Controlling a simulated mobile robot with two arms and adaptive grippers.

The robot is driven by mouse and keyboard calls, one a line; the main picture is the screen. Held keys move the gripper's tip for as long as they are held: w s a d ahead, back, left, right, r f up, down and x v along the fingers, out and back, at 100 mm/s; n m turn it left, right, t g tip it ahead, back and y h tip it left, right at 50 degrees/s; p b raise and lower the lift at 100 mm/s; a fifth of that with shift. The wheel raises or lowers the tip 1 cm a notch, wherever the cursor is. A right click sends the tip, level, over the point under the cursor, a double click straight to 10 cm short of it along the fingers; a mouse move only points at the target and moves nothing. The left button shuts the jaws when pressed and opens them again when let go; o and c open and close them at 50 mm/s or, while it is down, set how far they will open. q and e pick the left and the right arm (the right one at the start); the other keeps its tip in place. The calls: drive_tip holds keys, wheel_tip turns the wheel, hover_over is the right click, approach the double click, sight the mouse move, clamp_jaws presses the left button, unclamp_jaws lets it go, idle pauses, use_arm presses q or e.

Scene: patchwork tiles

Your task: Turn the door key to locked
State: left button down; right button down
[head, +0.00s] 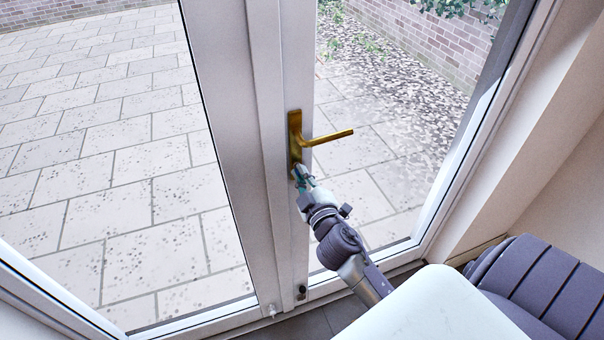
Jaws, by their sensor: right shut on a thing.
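A brass door handle (327,138) sticks out to the right from its brass backplate (295,140) on the white door frame. My right gripper (299,174) is at the lower end of the backplate, below the handle. It is shut on the key, and its fingers hide the key, so I cannot tell which way the key is turned. The door (262,150) stands closed against its neighbour, as far as I can see. My left gripper is not in view.
Glass panes on both sides show a paved patio (120,150) and a brick wall (440,40) outside. A dark slatted seat (540,285) stands at the lower right. A small fitting (301,292) sits low on the door frame.

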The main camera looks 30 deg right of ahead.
drive_tip(key=n, duration=0.4)
drive_tip(key=shift+n, duration=0.3)
drive_tip(key=shift+f+n+p, duration=0.1)
drive_tip(key=shift+n+p, duration=0.3)
drive_tip(key=shift+n, duration=1.4)
drive_tip(key=c, duration=1.3)
unclamp_jaws()
drive_tip(key=v, duration=0.7)
drive_tip(key=shift+s+a, duration=0.15)
drive_tip(key=shift+s, duration=0.1)
